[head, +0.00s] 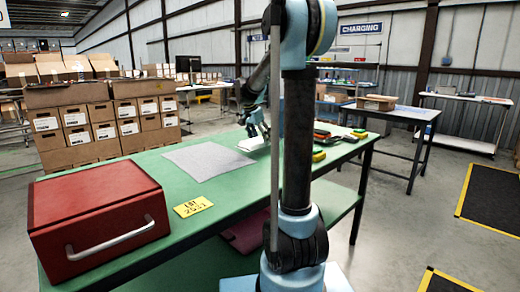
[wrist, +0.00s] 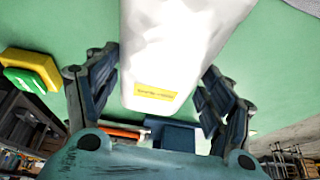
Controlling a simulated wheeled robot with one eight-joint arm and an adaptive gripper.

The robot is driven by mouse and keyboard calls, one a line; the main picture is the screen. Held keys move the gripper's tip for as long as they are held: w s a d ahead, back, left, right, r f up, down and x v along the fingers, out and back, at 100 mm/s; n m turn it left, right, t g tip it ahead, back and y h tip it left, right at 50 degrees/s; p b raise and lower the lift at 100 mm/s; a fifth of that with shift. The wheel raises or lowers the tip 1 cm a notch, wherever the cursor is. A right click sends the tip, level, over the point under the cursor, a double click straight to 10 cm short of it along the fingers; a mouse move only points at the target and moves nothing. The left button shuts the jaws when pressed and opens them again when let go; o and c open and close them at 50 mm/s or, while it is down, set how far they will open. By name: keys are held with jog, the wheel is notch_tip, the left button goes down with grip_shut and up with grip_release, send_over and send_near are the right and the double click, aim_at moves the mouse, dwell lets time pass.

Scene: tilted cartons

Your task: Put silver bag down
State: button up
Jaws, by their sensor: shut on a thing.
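The silver bag (wrist: 175,45) looks pale and shiny, with a small yellow label near its lower end in the wrist view. It lies between the two dark fingers of my gripper (wrist: 158,90), which is shut on it. In the head view my gripper (head: 256,130) is low over the far part of the green table (head: 240,190), partly hidden behind my arm. A pale bit of the bag (head: 250,145) shows under it, right of the grey mat (head: 207,160). I cannot tell whether the bag touches the table.
A red toolbox (head: 98,215) with a metal handle stands at the table's near left end. A yellow tag (head: 193,206) lies beside it. Several yellow-and-green items (head: 319,156) lie right of my arm. Stacked cartons (head: 75,135) stand behind. The grey mat is bare.

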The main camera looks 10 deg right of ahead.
aim_at(260, 153)
jog(key=shift+f, duration=2.2)
jog(key=o, duration=1.1)
